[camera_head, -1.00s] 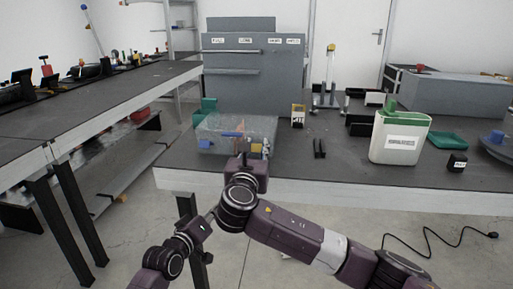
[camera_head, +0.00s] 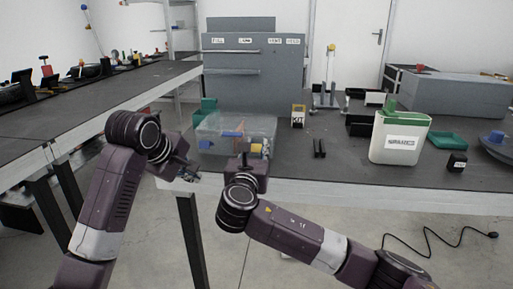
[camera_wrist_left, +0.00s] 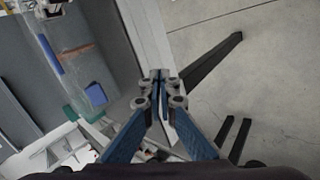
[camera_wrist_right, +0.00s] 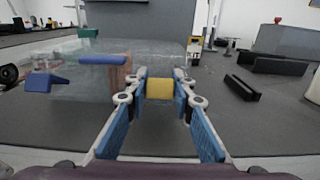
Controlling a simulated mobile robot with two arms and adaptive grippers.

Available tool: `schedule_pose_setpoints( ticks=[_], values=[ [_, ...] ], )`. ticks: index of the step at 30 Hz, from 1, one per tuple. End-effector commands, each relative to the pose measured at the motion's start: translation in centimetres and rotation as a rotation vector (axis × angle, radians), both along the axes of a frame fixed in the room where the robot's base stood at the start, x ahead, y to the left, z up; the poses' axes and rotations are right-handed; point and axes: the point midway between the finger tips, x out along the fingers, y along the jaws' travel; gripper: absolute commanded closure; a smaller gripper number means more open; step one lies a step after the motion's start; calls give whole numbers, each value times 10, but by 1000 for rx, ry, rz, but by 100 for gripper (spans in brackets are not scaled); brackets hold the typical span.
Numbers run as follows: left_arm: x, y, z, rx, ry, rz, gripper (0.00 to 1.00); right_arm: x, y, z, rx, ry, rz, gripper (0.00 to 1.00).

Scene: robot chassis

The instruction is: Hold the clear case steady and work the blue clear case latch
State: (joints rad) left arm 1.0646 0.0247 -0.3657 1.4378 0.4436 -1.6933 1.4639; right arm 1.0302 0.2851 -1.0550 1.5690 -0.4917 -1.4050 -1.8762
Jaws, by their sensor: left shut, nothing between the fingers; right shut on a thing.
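The clear case (camera_head: 222,125) stands near the front edge of the workbench; it also shows in the right wrist view (camera_wrist_right: 150,50). Its blue latch (camera_head: 205,145) is at the left of the front side, and also shows in the left wrist view (camera_wrist_left: 95,95) and right wrist view (camera_wrist_right: 45,82). My right gripper (camera_head: 245,160) is shut on a yellow block (camera_wrist_right: 160,88) at the front right of the case. My left gripper (camera_head: 190,173) is shut and empty, apart from the latch, by the bench's front edge. Its fingertips (camera_wrist_left: 158,80) meet in the left wrist view.
A blue bar (camera_wrist_right: 103,59) shows through the case. A grey drawer cabinet (camera_head: 255,75) stands behind it. To the right are a black stand (camera_head: 319,149) and a white-green container (camera_head: 398,138).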

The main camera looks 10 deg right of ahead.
Motion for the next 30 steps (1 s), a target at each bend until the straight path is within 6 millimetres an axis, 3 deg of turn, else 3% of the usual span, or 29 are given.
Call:
schedule_pose_setpoints(
  ticks=[1, 3, 6, 11, 17, 30],
  values=[
    [-2, -1, 22, -26, -26, 42, 100, 0, 0, -1, 0, 1, 0, 100],
    [-4, 0, 47, -69, -54, 106, 100, 0, 0, -1, 0, 1, 0, 100],
    [-7, 0, 74, -124, -90, 175, 100, 0, 0, -1, 0, 1, 0, 100],
    [-10, 0, 96, -176, -120, 232, 100, 0, 0, -1, 0, 1, 0, 100],
    [-4, -2, 88, -184, -122, 243, 100, 0, 0, -1, 0, 1, 0, 100],
    [31, -14, 40, -185, -121, 241, 100, 0, 0, 0, 0, 1, 0, 100]
  ],
)
